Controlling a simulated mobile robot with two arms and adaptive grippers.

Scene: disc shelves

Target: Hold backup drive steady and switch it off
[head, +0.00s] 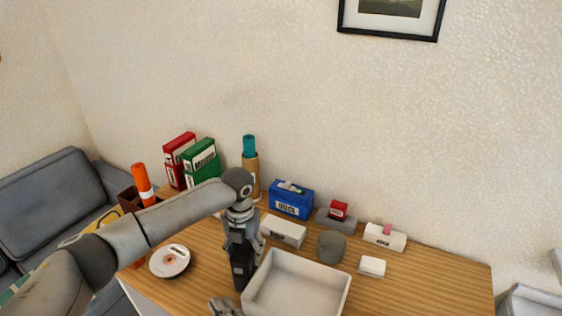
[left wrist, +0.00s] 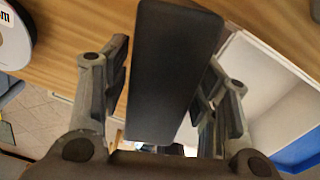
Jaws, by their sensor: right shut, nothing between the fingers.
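The backup drive, a dark upright box (head: 241,268), stands on the desk left of the white tray. It fills the middle of the left wrist view (left wrist: 170,75), tilted a little. My left gripper (head: 243,244) is over its top, with one finger on either side. In the left wrist view my left gripper (left wrist: 166,85) shows a thin gap at the left finger; contact on the right side is unclear. My right gripper (head: 225,307) is shut and empty at the bottom edge, in front of the drive. The drive's switch is not visible.
An open white tray (head: 341,294) stands close to the drive's right. The desk's right end is clear.

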